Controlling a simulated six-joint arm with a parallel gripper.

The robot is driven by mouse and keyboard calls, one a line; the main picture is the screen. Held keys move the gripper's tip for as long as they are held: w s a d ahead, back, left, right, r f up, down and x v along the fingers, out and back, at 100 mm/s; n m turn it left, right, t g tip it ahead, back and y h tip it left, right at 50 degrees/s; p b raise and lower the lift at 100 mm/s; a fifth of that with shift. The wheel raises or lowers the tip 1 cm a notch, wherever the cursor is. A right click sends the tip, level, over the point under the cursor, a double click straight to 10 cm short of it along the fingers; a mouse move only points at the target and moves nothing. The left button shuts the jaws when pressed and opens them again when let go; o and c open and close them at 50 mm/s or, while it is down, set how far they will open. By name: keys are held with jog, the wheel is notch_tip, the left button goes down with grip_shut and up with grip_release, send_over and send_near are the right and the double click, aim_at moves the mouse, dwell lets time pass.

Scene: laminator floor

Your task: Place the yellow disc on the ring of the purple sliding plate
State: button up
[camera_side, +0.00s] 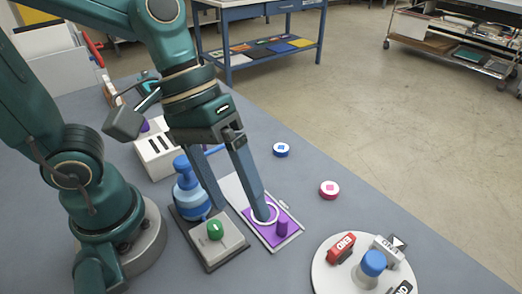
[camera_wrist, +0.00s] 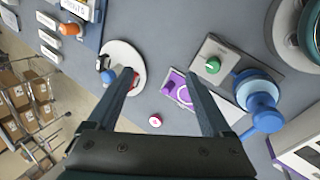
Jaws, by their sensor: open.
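The purple sliding plate (camera_side: 291,217) lies in a pale frame, with a purple knob (camera_side: 282,227) and a white ring (camera_side: 272,221) on it. In the wrist view the plate (camera_wrist: 174,80) shows between my fingers, nearer the right one, with its ring (camera_wrist: 187,97). My gripper (camera_side: 243,208) is open, pointing down, with one finger in front of the ring in the side view. In the wrist view my gripper (camera_wrist: 160,74) has nothing between its fingers. I see no yellow disc in either view.
A pink-marked disc (camera_side: 329,190) and a blue-marked disc (camera_side: 281,150) lie on the table. A blue-handled press (camera_side: 191,190) and a green-knobbed grey plate (camera_side: 233,244) stand left of the purple plate. A round white plate (camera_side: 322,277) carries blocks and a blue knob.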

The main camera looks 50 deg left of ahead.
jog(key=s+d+f+g, duration=0.3)
jog(key=s+d+f+n+g, duration=0.1)
jog(key=s+d+f+g, duration=0.2)
jog(key=s+f, duration=0.1)
jog(key=s+d+f+n+g, duration=0.1)
jog(key=s+d+f+g, duration=0.2)
jog(key=s, duration=0.1)
jog(key=shift+s+f+y, duration=0.2)
jog(key=shift+y, duration=0.1)
jog(key=shift+s+d+f, duration=0.2)
jog(key=shift+s+f, duration=0.15)
jog(key=shift+s, duration=0.15)
jog(key=shift+x, duration=1.95)
jog(key=shift+w, duration=0.1)
grip_shut()
